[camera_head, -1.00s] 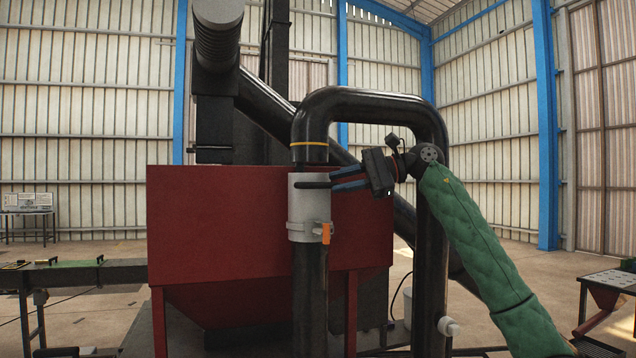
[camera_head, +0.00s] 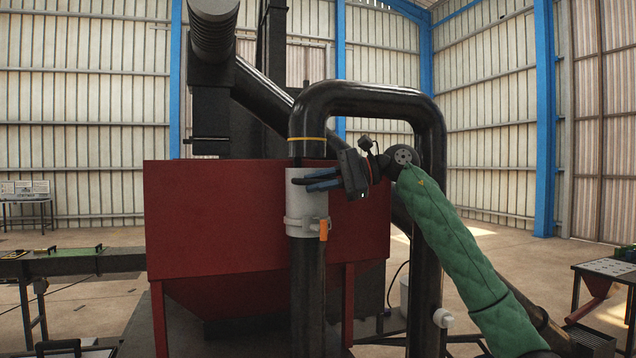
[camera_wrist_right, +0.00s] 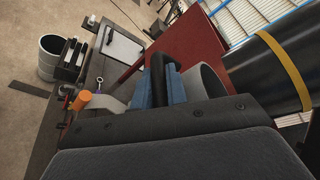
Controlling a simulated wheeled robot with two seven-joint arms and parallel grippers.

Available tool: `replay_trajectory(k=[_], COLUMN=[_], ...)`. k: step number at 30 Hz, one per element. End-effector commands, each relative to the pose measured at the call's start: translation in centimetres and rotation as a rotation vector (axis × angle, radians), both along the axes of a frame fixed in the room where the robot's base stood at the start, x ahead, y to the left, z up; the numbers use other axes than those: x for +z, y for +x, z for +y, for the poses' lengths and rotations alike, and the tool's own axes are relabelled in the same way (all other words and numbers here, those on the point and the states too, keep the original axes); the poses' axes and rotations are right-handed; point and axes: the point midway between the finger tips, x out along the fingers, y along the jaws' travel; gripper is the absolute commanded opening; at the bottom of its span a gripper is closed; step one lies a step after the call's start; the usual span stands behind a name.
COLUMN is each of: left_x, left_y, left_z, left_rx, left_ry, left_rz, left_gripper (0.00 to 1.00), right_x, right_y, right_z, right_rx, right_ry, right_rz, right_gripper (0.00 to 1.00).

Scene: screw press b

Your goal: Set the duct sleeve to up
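The duct sleeve (camera_head: 307,205) is a light grey cylinder around the upright black pipe (camera_head: 307,290). Its top edge is a short way below a yellow band (camera_head: 307,139) on the pipe. A clamp with an orange lever (camera_head: 323,231) is at its lower end; the lever hangs down. A black handle (camera_head: 299,181) sticks out near its top. My right gripper (camera_head: 320,180) is at this handle. In the right wrist view the black handle (camera_wrist_right: 157,65) lies between its blue fingers (camera_wrist_right: 160,88); whether they press on it is unclear. My left gripper is out of view.
A red hopper (camera_head: 220,215) stands right behind the pipe. The black duct bends over and comes down on the right (camera_head: 425,280), close to my right arm. A conveyor (camera_head: 80,263) is at the left and a small table (camera_head: 605,268) at the right.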

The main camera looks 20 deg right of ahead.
Motion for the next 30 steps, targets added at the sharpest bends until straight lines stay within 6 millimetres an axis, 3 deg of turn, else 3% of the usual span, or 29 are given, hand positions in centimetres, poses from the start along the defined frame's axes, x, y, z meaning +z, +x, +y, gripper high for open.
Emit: replay_trajectory(k=[8, 21, 30], left_x=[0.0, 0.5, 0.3], left_y=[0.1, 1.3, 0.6], left_z=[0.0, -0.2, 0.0], left_rx=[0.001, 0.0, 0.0], left_ry=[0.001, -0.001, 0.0], left_rz=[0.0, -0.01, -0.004], left_gripper=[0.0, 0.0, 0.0], right_x=[0.4, 6.5, 7.4], right_y=[0.0, 0.0, -0.1], right_z=[0.0, 0.0, -0.1], right_rx=[0.0, 0.0, -0.001], right_ry=[0.0, 0.002, 0.004], right_rz=[-0.001, -0.003, -0.004], right_gripper=[0.0, 0.0, 0.0])
